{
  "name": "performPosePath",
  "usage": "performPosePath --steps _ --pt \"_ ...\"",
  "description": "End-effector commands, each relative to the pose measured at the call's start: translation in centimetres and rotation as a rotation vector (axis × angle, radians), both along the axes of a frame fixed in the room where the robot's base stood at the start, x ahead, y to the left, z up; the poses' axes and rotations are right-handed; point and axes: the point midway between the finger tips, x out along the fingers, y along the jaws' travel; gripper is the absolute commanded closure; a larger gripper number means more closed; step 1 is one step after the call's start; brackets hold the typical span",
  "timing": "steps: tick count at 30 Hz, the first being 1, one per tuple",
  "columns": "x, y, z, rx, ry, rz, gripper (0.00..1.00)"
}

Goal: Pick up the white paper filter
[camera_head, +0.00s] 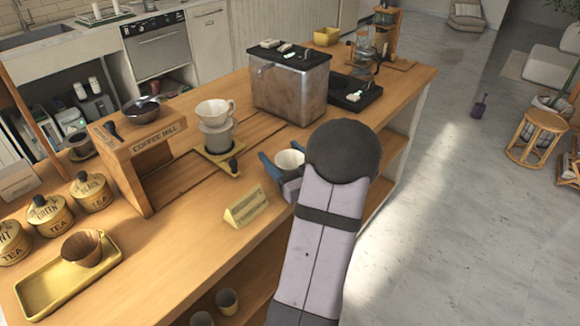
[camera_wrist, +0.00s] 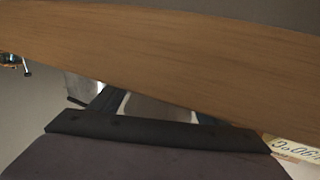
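The white paper filter (camera_head: 290,160) is a small pale cone with its open top facing up, just left of my dark round wrist joint in the head view. My gripper (camera_head: 282,172) has its blue fingers around it and appears shut on it, above the counter near its front edge. My arm hides part of the fingers and the filter's lower part. In the wrist view, the filter (camera_wrist: 158,108) shows as a pale shape filling the gap between the fingers, mostly hidden by the dark gripper body.
A white dripper (camera_head: 215,112) stands on a yellow-based stand behind left. A price sign (camera_head: 245,207) is close by on the left. A metal box (camera_head: 290,88) stands behind. A brown cone (camera_head: 81,248) sits on a yellow tray (camera_head: 45,292). Counter between sign and tray is clear.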

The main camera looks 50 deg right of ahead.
Motion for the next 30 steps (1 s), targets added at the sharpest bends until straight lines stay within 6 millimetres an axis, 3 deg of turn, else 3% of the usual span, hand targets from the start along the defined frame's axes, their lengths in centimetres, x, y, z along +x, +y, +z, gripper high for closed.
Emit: performPosePath --steps 1,3,17,23,30 --pt "0.0 0.0 0.0 0.000 0.000 0.000 0.44" --pt "0.0 0.0 0.0 0.000 0.000 0.000 0.61" --pt "0.0 0.0 0.5 -0.002 0.000 0.000 0.62" --pt "0.0 0.0 2.8 -0.005 -0.002 -0.001 0.62" --pt "0.0 0.0 6.8 -0.005 -0.002 0.000 0.62"
